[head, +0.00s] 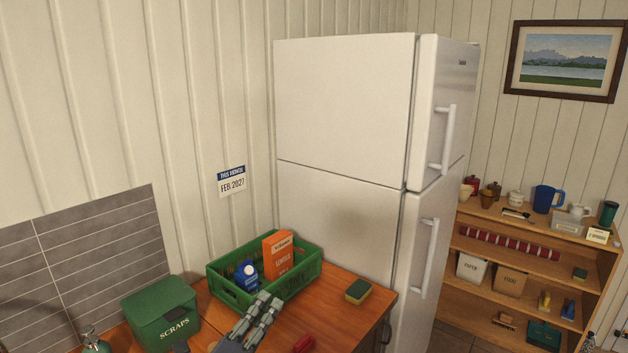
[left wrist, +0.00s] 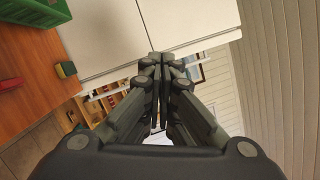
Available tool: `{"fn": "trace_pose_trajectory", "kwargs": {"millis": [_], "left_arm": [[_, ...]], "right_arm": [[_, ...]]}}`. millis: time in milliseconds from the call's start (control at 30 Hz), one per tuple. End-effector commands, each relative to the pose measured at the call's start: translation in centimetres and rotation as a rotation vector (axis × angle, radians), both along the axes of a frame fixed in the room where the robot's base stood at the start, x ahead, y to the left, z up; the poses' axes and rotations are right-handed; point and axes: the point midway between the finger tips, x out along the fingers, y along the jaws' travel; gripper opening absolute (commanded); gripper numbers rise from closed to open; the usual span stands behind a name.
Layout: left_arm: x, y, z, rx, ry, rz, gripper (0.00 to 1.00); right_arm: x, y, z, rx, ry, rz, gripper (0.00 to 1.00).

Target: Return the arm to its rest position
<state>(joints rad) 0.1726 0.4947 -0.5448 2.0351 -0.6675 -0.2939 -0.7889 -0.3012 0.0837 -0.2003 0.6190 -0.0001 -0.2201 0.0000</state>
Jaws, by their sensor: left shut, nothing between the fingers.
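My left gripper (head: 268,306) shows at the bottom of the head view, over the wooden counter and in front of the green crate. Its fingers are together and hold nothing. In the left wrist view the same gripper (left wrist: 160,62) points toward the white fridge, with its fingers closed side by side. My right gripper is not in either view.
The green crate (head: 300,291) holds a blue carton (head: 246,275) and an orange box (head: 279,256). A green scraps bin (head: 160,310) stands left of it. A sponge (head: 358,291) lies near the counter's right edge. The fridge (head: 345,115) stands behind; shelves (head: 520,228) are at right.

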Motion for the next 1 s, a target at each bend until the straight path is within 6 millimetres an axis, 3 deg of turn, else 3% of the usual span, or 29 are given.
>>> {"fn": "trace_pose_trajectory", "kwargs": {"millis": [167, 267, 400, 600, 833, 867, 1000], "left_arm": [[-2.8, 6.0, -7.5, -0.482, 0.432, 0.26, 0.0], [-6.3, 8.8, -12.6, -0.73, 0.67, 0.427, 0.0], [-13.1, 11.1, -19.1, -1.022, 0.962, 0.671, 0.0], [-22.0, 11.9, -24.0, -1.266, 1.229, 0.949, 0.0], [-30.6, 11.6, -26.2, -1.428, 1.431, 1.216, 0.0], [-31.3, 11.5, -26.7, -1.44, 1.447, 1.242, 0.0], [-29.9, 11.5, -31.1, -1.421, 1.449, 1.243, 0.0]], "right_arm": [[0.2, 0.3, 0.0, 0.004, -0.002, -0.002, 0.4], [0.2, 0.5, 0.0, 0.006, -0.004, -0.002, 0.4], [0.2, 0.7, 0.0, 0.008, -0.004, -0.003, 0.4], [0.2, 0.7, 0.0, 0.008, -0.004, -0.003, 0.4], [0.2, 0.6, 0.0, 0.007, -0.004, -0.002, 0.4], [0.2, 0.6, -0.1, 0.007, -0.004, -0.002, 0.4], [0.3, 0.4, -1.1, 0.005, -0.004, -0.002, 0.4]]}}
